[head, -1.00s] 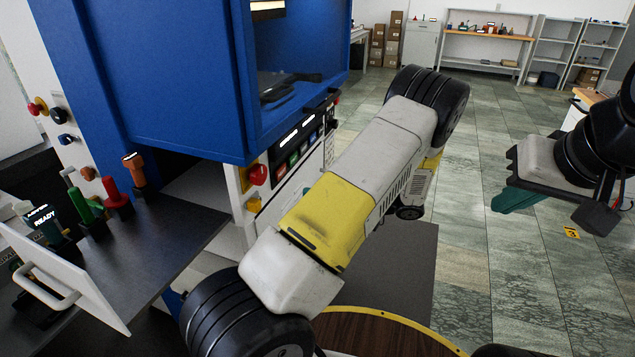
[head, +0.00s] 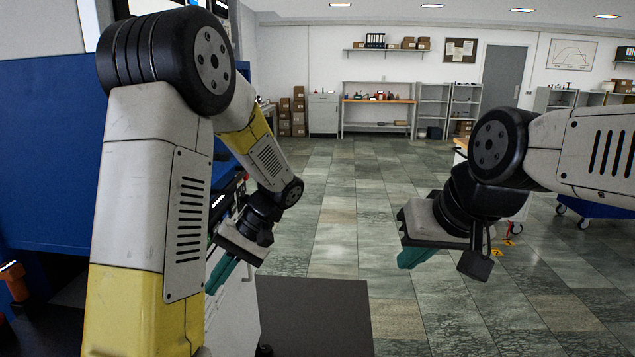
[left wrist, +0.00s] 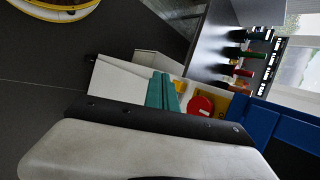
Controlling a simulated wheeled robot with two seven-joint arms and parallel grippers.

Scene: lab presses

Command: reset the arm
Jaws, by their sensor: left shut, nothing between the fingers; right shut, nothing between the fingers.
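My left arm rises at the left of the head view and bends over at a high elbow. Its gripper (head: 221,274) hangs down with teal fingers, shut and empty, close in front of the white panel of the blue press (head: 45,150). In the left wrist view the teal fingers (left wrist: 161,92) lie together, with a red button (left wrist: 200,105) on a yellow plate just beyond them. I cannot tell how wide the gap is. My right gripper (head: 412,258) is at the right of the head view, teal fingers shut and empty, above the open floor.
An orange-handled tool (head: 14,280) stands at the left edge of the head view. The left wrist view shows a dark shelf (left wrist: 212,45) with several coloured handles. A dark mat (head: 315,310) lies on the floor. Free tiled floor stretches to shelves (head: 378,112) at the back.

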